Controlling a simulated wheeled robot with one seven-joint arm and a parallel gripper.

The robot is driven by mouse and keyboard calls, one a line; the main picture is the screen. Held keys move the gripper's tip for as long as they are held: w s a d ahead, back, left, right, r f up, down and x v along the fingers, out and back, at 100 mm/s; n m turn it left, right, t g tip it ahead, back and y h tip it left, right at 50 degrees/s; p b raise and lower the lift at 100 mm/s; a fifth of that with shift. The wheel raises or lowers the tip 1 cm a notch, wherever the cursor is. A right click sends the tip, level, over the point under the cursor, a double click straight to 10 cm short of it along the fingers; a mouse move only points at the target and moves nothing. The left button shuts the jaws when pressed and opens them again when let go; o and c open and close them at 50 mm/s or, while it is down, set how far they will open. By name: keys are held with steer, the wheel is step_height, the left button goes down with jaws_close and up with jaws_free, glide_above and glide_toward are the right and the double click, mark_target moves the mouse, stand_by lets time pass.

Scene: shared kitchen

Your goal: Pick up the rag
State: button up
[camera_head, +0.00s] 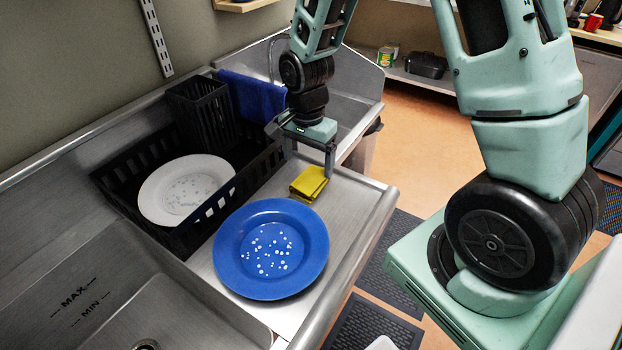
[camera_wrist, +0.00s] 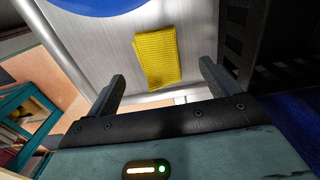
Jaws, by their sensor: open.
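The rag (camera_head: 309,183) is a small folded yellow cloth. It lies on the metal counter between the blue plate and the sink divider. In the wrist view the yellow rag (camera_wrist: 158,56) lies flat beyond my fingertips, roughly between them. My gripper (camera_head: 309,165) is above and just behind the rag in the head view, pointing down. It also shows in the wrist view (camera_wrist: 164,78), with its two fingers spread wide and nothing between them.
A blue plate (camera_head: 316,245) with white spots sits in front of the rag. A black dish rack (camera_head: 118,176) holding a white plate (camera_head: 218,181) stands to the left. A dark blue cloth (camera_head: 250,95) hangs behind. The counter's rounded edge (camera_head: 367,222) is at the right.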

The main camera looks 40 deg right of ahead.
mark_target(308, 177)
steer(key=shift+s+a+f+p, duration=0.15)
steer(key=shift+f+p, duration=0.2)
steer(key=shift+f, duration=1)
steer(key=shift+s+f+p, duration=0.1)
steer(key=shift+f+p, duration=0.25)
steer(key=shift+f, duration=0.95)
steer(key=c, duration=1.1)
steer(key=shift+r, duration=0.15)
